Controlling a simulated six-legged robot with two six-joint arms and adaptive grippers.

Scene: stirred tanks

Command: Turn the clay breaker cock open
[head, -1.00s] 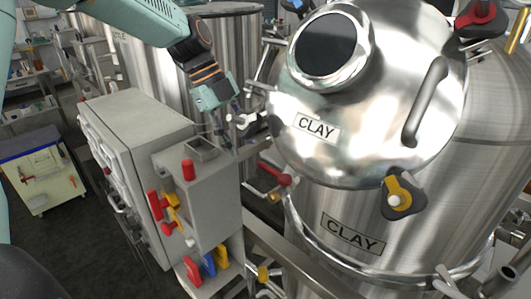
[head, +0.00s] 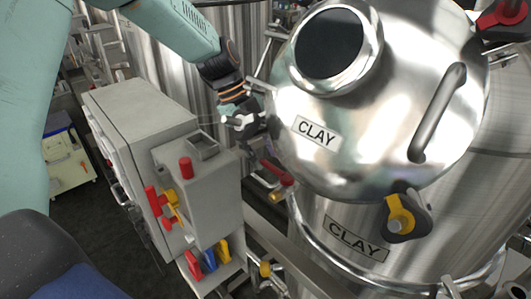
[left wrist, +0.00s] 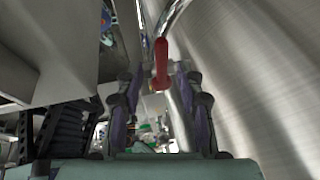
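The cock with a red lever (head: 278,174) sits on a pipe at the left side of the steel vessel labelled CLAY (head: 345,215). Its brass-coloured end shows below the lever. My left gripper (head: 250,128) is above and left of the lever, beside the vessel's lid. In the left wrist view the red lever (left wrist: 161,65) hangs ahead, in line with the gap between my left fingers (left wrist: 158,95). The fingers are apart and I see nothing held. I cannot tell whether they touch the lever. My right gripper is not in view.
A grey control box (head: 190,180) with red and yellow levers stands left of the cock. The CLAY lid (head: 370,110) has a yellow-and-black clamp knob (head: 400,217) at its front edge. The gap between box and vessel is narrow.

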